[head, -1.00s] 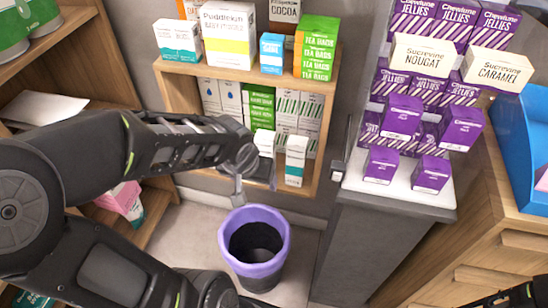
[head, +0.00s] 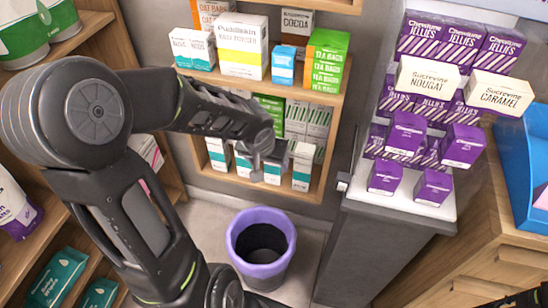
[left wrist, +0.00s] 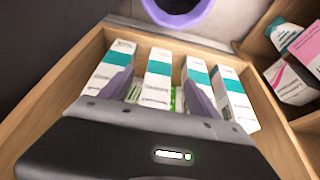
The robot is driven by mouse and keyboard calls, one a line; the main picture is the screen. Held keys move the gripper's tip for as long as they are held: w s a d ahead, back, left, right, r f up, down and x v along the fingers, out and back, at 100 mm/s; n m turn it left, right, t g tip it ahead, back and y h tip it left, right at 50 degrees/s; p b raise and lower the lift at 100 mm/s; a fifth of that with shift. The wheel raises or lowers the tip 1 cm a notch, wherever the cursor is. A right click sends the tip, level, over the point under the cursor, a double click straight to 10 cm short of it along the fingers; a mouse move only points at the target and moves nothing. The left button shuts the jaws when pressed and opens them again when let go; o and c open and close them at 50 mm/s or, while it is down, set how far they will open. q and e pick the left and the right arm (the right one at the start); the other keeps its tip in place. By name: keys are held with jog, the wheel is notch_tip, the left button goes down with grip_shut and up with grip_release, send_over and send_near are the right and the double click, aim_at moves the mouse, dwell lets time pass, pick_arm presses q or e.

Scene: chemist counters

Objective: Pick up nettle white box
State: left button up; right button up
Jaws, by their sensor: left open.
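Several white boxes with teal bands stand in a row on the lower wooden shelf; their small print is too blurred for me to read "nettle". In the left wrist view one such white box (left wrist: 157,78) stands between my fingers, with others to the left (left wrist: 107,72) and right (left wrist: 232,98). In the head view, white-and-teal boxes show left (head: 217,153) and right (head: 301,165) of my left gripper (head: 258,170). My left gripper (left wrist: 158,90) is open, its fingers reaching over the row, with no visible grip.
The wooden shelf's side wall (left wrist: 283,125) stands close by my gripper. A purple-rimmed bin (head: 261,229) is on the floor below. Upper-shelf boxes, including a green tea box (head: 327,60), sit above my forearm. A counter with purple boxes (head: 384,176) is at the right.

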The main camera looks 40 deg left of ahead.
pick_arm(q)
jog(key=w, duration=0.1)
jog(key=w+a, duration=0.1)
jog(key=w, duration=0.2)
jog(key=shift+w+a, duration=0.35)
jog(key=shift+w, duration=0.05)
jog(key=shift+f, duration=0.1)
jog(key=b+x, duration=0.1)
jog(key=x, duration=0.4)
jog(key=shift+c, duration=0.3)
jog(key=c, duration=1.4)
jog(key=shift+r, duration=0.25)
jog(key=shift+c, duration=0.2)
